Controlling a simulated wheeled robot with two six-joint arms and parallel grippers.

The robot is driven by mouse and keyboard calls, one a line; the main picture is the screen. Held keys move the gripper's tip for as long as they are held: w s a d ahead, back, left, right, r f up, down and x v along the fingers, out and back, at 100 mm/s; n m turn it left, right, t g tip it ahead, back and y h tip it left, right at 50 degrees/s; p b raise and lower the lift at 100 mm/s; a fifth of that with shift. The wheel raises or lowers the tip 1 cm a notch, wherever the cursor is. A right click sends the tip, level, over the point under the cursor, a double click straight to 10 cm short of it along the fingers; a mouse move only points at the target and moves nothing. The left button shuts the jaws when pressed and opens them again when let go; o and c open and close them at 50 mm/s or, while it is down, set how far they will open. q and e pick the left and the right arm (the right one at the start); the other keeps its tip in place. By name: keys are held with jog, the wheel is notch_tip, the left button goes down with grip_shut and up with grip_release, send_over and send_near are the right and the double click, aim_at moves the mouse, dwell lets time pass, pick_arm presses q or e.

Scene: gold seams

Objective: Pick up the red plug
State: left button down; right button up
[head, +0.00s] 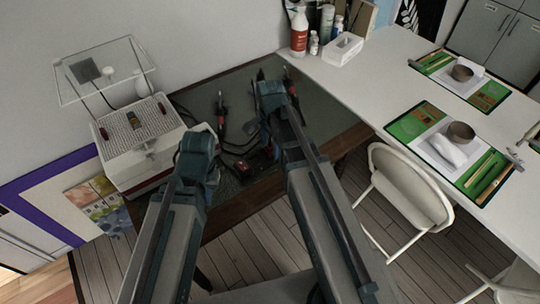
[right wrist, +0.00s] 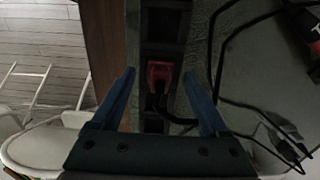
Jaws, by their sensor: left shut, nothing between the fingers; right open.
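The red plug (right wrist: 160,72) sits in a dark power strip (right wrist: 164,22) in the right wrist view, with a black cord curving from it. My right gripper (right wrist: 159,78) is open, its two blue fingers on either side of the plug in the picture; I cannot tell the height gap. In the head view, my right gripper (head: 272,92) is over the dark tabletop, its fingertips hard to make out. Small red parts (head: 267,152) show between my arms, partly hidden. My left gripper (head: 198,145) is shut and empty, by the white machine.
Soldering-iron-like tools and loose black cords (right wrist: 240,103) lie on the dark table (head: 320,108). A white chair (head: 408,190) stands by the wooden edge. A white table (head: 385,75) with green mats is at the right.

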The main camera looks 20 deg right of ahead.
jog(key=shift+f, duration=0.15)
grip_shut()
dwell(0.4)
